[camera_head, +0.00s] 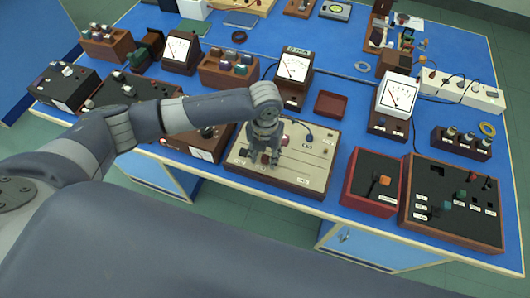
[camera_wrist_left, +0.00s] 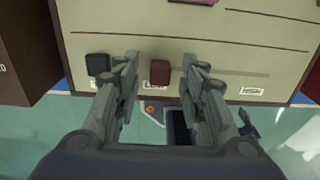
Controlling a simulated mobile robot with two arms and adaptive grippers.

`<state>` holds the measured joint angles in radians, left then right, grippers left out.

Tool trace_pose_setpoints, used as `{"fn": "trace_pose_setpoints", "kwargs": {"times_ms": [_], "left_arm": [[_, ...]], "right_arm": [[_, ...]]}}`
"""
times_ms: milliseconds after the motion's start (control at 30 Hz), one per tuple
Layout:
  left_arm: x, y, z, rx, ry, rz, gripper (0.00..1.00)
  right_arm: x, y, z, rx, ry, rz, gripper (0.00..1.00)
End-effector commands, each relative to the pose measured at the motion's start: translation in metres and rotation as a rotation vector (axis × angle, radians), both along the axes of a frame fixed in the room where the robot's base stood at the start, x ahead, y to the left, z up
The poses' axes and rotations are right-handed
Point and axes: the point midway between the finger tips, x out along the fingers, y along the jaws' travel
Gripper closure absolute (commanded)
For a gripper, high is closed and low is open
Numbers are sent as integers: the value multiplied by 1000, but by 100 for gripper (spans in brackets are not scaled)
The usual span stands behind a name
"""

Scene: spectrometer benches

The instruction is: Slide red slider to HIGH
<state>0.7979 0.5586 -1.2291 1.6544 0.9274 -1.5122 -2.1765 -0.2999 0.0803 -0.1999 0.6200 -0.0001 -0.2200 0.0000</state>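The beige slider panel (camera_head: 305,176) sits in a wooden frame at the front edge of the blue bench. My left gripper (camera_head: 262,160) is over its left part, pointing down. In the left wrist view the red slider (camera_wrist_left: 160,73) stands between the two open fingers of my left gripper (camera_wrist_left: 160,80), with a gap on each side. A label under the red slider is partly hidden. The HIGH label (camera_wrist_left: 251,91) is on the panel to the right. A black knob (camera_wrist_left: 97,65) is left of the fingers. My right gripper is not in view.
A red-framed black box (camera_head: 372,182) and a larger wooden box with knobs (camera_head: 452,203) stand right of the panel. Meters (camera_head: 293,75) and a small red tray (camera_head: 330,104) stand behind it. The green floor (camera_wrist_left: 60,140) shows beyond the bench edge.

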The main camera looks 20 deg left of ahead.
Motion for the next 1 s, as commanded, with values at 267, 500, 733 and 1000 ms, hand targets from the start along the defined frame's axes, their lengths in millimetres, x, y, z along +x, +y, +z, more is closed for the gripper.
{"fn": "trace_pose_setpoints", "kwargs": {"times_ms": [267,500,733,1000], "left_arm": [[0,0,-5,0,-1,0,62],[0,0,-5,0,-1,1,100],[0,-4,-4,0,-1,-1,100],[-2,-66,-4,-8,0,-5,100]], "right_arm": [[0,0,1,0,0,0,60],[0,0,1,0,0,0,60],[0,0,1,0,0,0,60],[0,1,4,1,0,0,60]]}}
